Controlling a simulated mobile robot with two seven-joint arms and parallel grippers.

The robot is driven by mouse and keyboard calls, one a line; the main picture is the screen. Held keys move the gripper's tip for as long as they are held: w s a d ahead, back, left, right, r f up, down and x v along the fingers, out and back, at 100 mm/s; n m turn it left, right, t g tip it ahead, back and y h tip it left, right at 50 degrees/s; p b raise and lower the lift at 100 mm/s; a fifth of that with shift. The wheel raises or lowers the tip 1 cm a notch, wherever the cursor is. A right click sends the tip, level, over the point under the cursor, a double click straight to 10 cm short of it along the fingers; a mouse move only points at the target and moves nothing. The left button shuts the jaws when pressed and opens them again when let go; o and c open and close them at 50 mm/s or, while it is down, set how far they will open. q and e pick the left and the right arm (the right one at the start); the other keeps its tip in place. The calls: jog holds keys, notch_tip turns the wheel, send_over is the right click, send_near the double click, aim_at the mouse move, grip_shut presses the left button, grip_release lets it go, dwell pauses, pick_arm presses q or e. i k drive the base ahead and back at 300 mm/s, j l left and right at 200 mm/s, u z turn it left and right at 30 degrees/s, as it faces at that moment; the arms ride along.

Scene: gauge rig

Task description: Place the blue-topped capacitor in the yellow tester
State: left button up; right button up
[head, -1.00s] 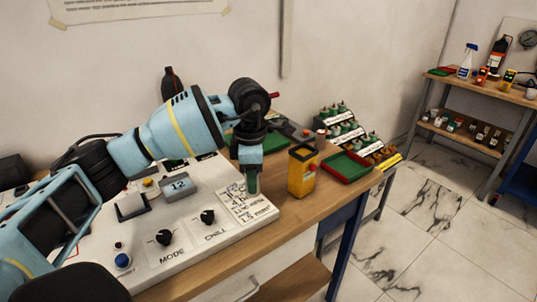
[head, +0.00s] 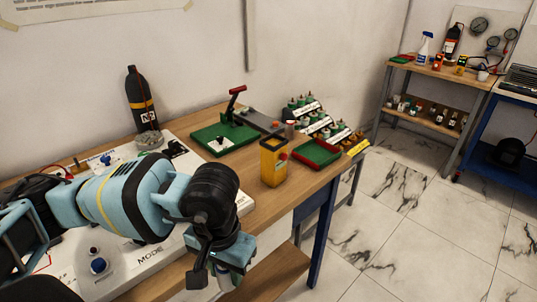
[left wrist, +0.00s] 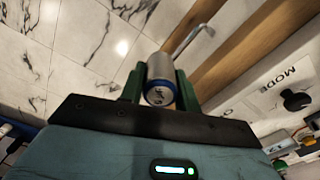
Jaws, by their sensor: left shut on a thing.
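My left gripper (head: 216,268) hangs low in front of the workbench's front edge in the head view. In the left wrist view its green fingers are shut on a silver cylindrical capacitor (left wrist: 160,78) with a blue rim at its near end. Floor tiles and the bench front show beyond it. My right gripper is not in view.
A white control panel (head: 125,262) lies under my left arm. A green board with a red-handled lever (head: 233,103), a red-and-green tray (head: 314,153) and a rack of capacitors (head: 322,122) stand around the tester. A dark bottle (head: 142,105) stands at the back. Bare wood lies before the tester.

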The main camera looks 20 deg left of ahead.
aim_at(274, 143)
jog(key=i+l+u, duration=0.1)
jog(key=u, duration=0.45)
jog(key=i+l+u, duration=0.25)
jog(key=l+u, duration=0.2)
jog(key=i+l, duration=0.1)
jog(key=l, duration=0.3)
jog(key=i+l+u, duration=0.1)
jog(key=l, duration=0.25)
jog(key=i+l, duration=0.1)
jog(key=l, duration=0.3)
jog(key=i+l+u, duration=0.1)
jog(key=l, duration=0.3)
